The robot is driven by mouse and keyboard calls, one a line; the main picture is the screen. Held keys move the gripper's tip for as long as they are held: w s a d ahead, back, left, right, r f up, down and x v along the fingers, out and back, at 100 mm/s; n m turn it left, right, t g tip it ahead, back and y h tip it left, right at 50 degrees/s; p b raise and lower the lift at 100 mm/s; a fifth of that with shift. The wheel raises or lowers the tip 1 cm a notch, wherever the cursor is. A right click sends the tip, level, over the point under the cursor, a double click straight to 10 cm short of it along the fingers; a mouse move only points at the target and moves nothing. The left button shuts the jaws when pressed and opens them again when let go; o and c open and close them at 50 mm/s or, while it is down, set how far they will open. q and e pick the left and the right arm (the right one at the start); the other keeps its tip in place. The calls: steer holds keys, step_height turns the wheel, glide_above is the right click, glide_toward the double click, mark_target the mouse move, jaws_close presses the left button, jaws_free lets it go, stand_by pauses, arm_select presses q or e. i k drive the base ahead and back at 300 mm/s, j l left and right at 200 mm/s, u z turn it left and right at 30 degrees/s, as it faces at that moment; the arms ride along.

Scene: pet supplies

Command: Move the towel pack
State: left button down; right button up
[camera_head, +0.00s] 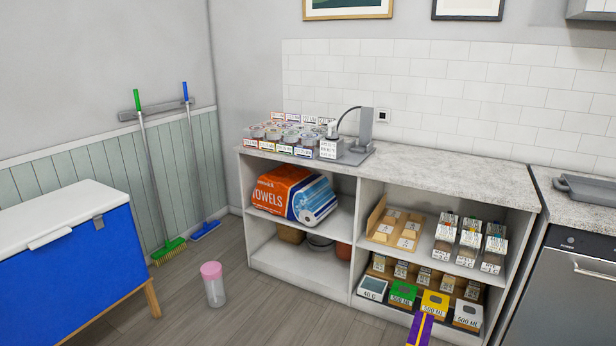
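The towel pack (283,194) is an orange, white and blue wrapped pack with "TOWELS" printed on its side. It lies on the upper left shelf (335,224) of the open cabinet, under the countertop, and fills much of that compartment's width. Its right end shows a blue and white pattern. Neither of my grippers is in view, and nothing touches the front of the pack.
Brown and grey bowls (320,242) sit on the shelf below. Jars (290,138) and a grey device (362,135) stand on the countertop. A pink-lidded container (212,284) stands on the floor near a blue chest (80,265). Floor before the left compartments is clear.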

mark_target(305, 198)
steer(key=i, duration=1.85)
